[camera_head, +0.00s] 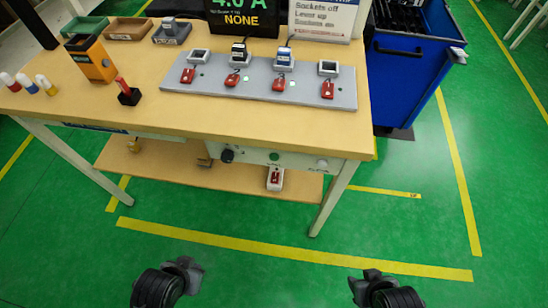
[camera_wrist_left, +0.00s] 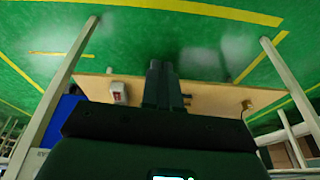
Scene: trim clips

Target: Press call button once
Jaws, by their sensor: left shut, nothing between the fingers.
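No button in view is clearly labelled as the call button. In the head view, a pale panel (camera_head: 252,157) under the table's front edge carries a black knob (camera_head: 227,156), a green round button (camera_head: 274,156) and another small control (camera_head: 322,163). A white box with a red part (camera_head: 275,178) stands below on the shelf; it also shows in the left wrist view (camera_wrist_left: 119,92). My left gripper (camera_head: 188,268) is at the bottom of the head view, well apart from the table. Its fingers (camera_wrist_left: 164,66) are together and empty. My right gripper (camera_head: 366,279) is at the bottom right; its fingers are unclear.
The wooden table (camera_head: 150,112) holds a grey socket board (camera_head: 215,82) with red tags, an orange holder (camera_head: 92,62), small trays and a display (camera_head: 241,17). A blue cabinet (camera_head: 415,75) stands at the right. The green floor before the table is clear.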

